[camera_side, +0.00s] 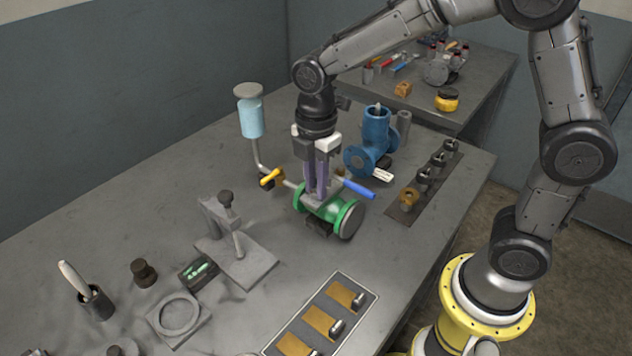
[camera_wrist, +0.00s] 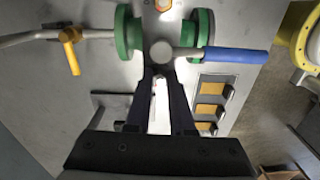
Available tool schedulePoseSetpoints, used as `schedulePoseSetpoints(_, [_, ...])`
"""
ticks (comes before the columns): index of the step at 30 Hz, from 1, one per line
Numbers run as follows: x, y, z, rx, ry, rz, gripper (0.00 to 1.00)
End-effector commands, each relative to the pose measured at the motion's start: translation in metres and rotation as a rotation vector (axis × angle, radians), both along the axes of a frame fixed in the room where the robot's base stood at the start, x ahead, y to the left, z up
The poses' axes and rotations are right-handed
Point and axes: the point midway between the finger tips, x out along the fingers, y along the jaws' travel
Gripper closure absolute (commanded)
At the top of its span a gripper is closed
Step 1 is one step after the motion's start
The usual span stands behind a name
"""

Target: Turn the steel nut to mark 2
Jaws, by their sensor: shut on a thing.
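A green flanged valve (camera_side: 330,209) lies on the grey bench, with a blue lever (camera_side: 358,188) pointing right. It also shows in the wrist view (camera_wrist: 124,28). My gripper (camera_side: 319,194) points straight down over the valve's middle with its fingers shut. In the wrist view its fingertips (camera_wrist: 160,70) are at a round grey metal piece (camera_wrist: 162,52) on the valve, which looks like the steel nut. The fingers hide most of what they hold. I cannot make out the nut's flats or which mark it faces. An orange hexagonal piece (camera_wrist: 163,5) with small marks shows at the top edge.
A pipe with a yellow handle (camera_side: 270,177) and a light-blue cup (camera_side: 251,117) adjoins on the left. A blue valve body (camera_side: 375,135) stands close behind. A strip of fittings (camera_side: 400,214) lies right, a tray of brass blocks (camera_side: 345,278) in front, and a grey fixture (camera_side: 255,265) front left.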

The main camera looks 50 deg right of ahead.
Motion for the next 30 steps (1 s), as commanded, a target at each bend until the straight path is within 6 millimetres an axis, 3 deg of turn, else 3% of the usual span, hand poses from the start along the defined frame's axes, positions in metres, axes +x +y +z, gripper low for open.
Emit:
schedulePoseSetpoints(1, [0.001, 0.000, 0.002, 0.002, -0.005, -0.001, 0.77])
schedulePoseSetpoints(6, [0.001, 0.000, 0.001, 0.001, -0.004, -0.001, 0.49])
schedulePoseSetpoints(14, [0.000, 0.000, 0.001, 0.001, -0.002, -0.001, 0.49])
schedulePoseSetpoints(19, [0.001, 0.000, 0.011, 0.001, -0.004, -0.001, 0.49])
schedulePoseSetpoints(30, [0.001, 0.000, 0.087, 0.002, -0.008, -0.001, 0.49])
